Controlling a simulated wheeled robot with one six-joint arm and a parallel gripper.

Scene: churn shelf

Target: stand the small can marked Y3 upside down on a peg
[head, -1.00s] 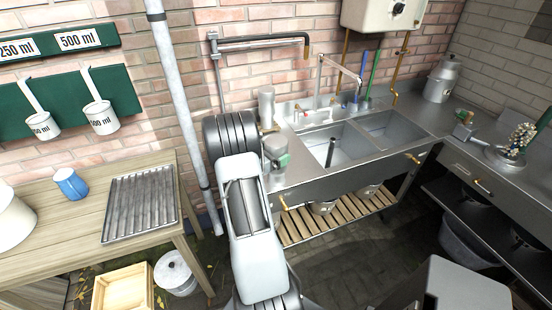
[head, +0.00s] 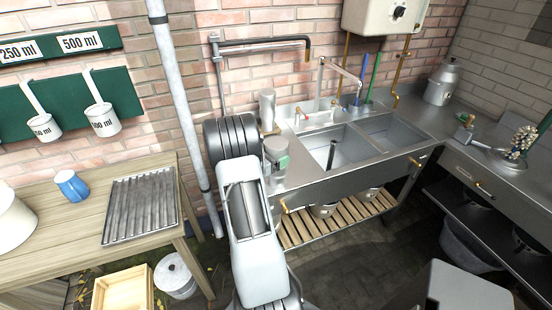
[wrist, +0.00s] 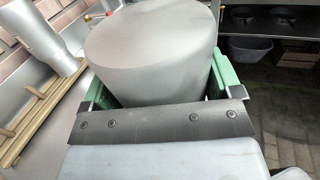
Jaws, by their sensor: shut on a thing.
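A small grey metal can (head: 276,146) is held in my gripper (head: 281,163), above the counter to the left of the sink. In the wrist view the can (wrist: 152,45) fills the space between the green fingers of my gripper (wrist: 155,88), which are shut on it. Its smooth, closed round face points toward the camera. No Y3 mark is visible on it. A wooden peg rack (wrist: 38,118) shows at the left of the wrist view, beside the held can and apart from it. Its free pegs are hard to tell in the head view.
Another metal can (head: 267,104) stands on the rack, also seen in the wrist view (wrist: 50,45). The sink (head: 345,145) with its taps lies right of my gripper. A wall pipe (head: 180,100) and a wooden table (head: 90,200) with a ridged tray (head: 141,205) are to the left.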

